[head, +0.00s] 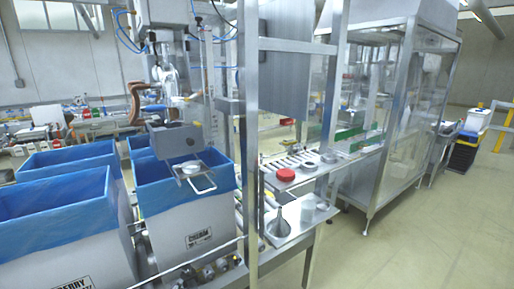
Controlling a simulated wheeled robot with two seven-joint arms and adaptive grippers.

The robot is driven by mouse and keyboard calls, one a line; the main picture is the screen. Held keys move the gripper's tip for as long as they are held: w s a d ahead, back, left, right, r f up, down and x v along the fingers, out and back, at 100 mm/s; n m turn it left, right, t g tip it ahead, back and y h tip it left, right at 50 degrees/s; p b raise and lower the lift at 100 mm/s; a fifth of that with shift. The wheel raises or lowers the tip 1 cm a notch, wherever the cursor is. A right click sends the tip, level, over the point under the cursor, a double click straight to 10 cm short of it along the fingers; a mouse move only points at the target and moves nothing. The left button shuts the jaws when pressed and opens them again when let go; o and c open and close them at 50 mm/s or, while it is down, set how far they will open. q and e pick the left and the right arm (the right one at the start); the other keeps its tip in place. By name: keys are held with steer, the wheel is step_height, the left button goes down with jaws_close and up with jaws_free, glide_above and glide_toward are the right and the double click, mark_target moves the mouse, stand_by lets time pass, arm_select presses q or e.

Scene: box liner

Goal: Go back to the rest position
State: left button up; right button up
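Neither of my grippers shows in the head view, and I cannot see what they hold, if anything. No part of my arms can be made out. Pale bins with blue liners stand at the left: one in the left foreground (50,215), one in the middle (180,215). More blue-lined bins show behind them. The liners are folded over the rims. A grey machine head (175,138) with a metal loop below it hangs over the middle bin's opening.
A steel frame post (251,140) rises right of the bins. Beside it, a metal shelf holds a red round item (285,175) and pale round items. A glass-walled cabinet (405,115) stands further right. The floor (420,245) at the lower right is clear.

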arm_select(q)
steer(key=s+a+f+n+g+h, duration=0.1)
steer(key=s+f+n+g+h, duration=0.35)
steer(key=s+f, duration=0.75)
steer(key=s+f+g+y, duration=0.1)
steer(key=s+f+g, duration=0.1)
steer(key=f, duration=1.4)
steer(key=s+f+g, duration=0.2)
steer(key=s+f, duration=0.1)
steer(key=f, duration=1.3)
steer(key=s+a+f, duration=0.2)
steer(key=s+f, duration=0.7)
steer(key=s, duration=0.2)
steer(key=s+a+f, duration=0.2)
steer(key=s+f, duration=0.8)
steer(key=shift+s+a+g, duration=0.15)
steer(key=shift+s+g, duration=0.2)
